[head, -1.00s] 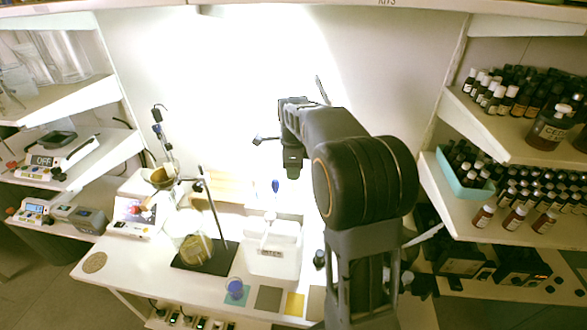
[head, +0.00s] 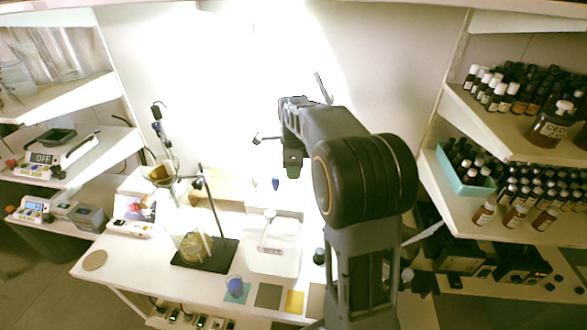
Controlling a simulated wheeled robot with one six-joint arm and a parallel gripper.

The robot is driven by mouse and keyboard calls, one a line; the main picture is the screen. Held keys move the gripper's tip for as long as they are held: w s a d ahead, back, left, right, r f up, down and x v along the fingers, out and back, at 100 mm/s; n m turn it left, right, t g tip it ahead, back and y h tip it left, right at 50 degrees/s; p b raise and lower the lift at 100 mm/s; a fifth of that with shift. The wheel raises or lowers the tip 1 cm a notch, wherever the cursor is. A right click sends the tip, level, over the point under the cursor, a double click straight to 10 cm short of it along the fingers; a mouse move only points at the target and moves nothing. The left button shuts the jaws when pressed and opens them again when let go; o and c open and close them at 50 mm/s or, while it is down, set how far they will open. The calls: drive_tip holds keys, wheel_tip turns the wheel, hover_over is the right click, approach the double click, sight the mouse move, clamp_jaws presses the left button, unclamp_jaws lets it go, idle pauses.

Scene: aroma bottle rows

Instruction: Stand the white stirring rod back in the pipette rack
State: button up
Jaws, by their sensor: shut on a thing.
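My gripper (head: 293,160) is raised over the back of the white bench, in front of the bright wall, at the end of my dark arm. The arm hides part of it and its fingertips are hard to make out. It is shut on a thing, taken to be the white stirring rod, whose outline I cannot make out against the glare. A small blue bulb (head: 275,184) shows below the gripper at the back of the bench. The pipette rack cannot be clearly told apart there from the washed-out bench and wall.
A flask on a dark-based stand (head: 222,252) is left of centre. Shelves (head: 455,200) of bottles flank the right.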

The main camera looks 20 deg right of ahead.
drive_tip(key=shift+f, duration=0.35)
drive_tip(key=shift+f+b, duration=1.05)
drive_tip(key=shift+f, duration=0.3)
idle(0.3)
drive_tip(key=shift+f+b, duration=0.75)
drive_tip(key=shift+f, duration=0.15)
drive_tip(key=o, duration=0.9)
drive_tip(key=shift+r, duration=0.1)
drive_tip(key=shift+r+p, duration=2.15)
drive_tip(key=shift+r, duration=0.3)
drive_tip(key=shift+r, duration=0.1)
